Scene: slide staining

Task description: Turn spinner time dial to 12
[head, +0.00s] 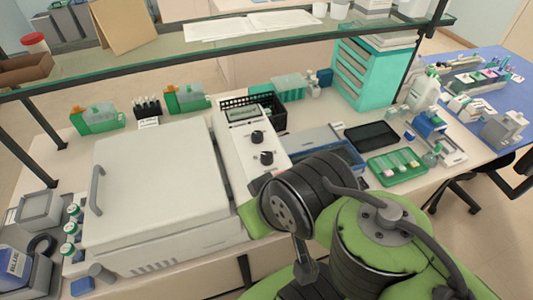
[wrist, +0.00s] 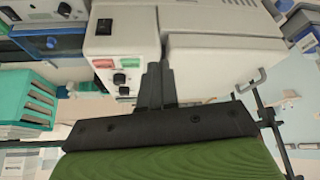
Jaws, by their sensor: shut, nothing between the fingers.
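The spinner (head: 160,185) is a large white machine with a closed lid and a raised control strip (head: 235,150) along its right side. Two black dials, an upper one (head: 257,137) and a lower one (head: 266,158), sit on the strip near a small display (head: 245,113). I cannot read their marks or tell which sets time. In the wrist view small black dials (wrist: 120,78) show beside red (wrist: 103,63) and green (wrist: 130,62) patches. My gripper (wrist: 155,82) is shut and empty, its fingertips right of the dials, apparently not on them. My arm hides it in the head view.
A black switch (wrist: 104,27) is on the spinner. The lid has a grey handle (head: 97,190). A black basket (head: 255,108) stands behind the strip. Teal drawers (head: 372,72), a black tray (head: 372,135) and a green tray (head: 397,168) lie to the right. A glass shelf (head: 150,55) spans the back.

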